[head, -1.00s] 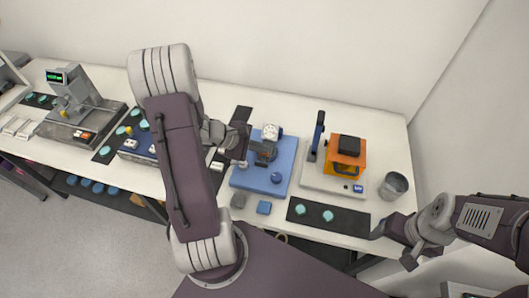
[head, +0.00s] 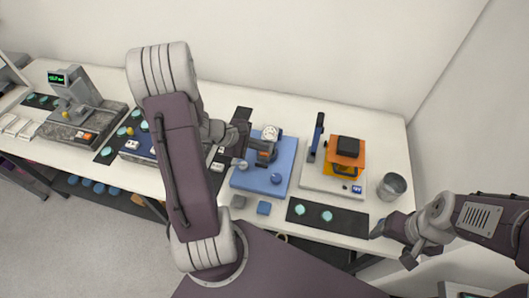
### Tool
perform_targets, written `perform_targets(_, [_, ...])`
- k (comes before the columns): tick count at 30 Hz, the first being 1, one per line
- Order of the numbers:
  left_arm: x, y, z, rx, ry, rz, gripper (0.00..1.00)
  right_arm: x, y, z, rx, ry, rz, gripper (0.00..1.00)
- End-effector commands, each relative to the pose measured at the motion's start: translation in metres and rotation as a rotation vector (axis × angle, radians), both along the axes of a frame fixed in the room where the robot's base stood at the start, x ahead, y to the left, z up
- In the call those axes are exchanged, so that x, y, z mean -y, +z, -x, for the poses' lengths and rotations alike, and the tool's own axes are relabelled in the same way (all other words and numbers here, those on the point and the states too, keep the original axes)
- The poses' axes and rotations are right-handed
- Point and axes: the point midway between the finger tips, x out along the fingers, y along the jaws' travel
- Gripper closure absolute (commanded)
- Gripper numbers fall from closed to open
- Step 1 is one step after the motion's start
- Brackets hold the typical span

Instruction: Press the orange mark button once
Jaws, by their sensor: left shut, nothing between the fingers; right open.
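A small orange patch that looks like a button (head: 86,136) shows on the front of the grey instrument (head: 75,118) at the far left, which has a green-lit display (head: 57,78). It is too small to read any mark on it. My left gripper (head: 238,142) is shut and empty, just left of the blue plate with the dial gauge, well to the right of that instrument. My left arm crosses the middle of the view and hides part of the bench. My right gripper (head: 392,245) is open and empty near the bench's front right edge.
The blue plate (head: 284,184) carries a dial gauge (head: 270,133) with an orange patch beneath it. An orange device (head: 347,158) on a pale base and a grey cup (head: 391,186) stand right. Dark mats with teal discs (head: 327,216) lie in front.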

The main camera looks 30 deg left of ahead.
Motion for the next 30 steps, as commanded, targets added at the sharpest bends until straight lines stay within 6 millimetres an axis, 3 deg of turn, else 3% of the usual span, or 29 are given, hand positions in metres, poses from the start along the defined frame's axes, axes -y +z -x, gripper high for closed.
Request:
perform_targets(16, [0.0,0.05,0.0,0.001,0.0,0.0,1.0,0.0,0.039,0.0,0.0,0.0,0.0,0.28])
perform_targets(30, [0.0,0.05,0.0,0.0,0.0,0.0,1.0,0.0,0.038,0.0,0.0,0.0,0.0,0.28])
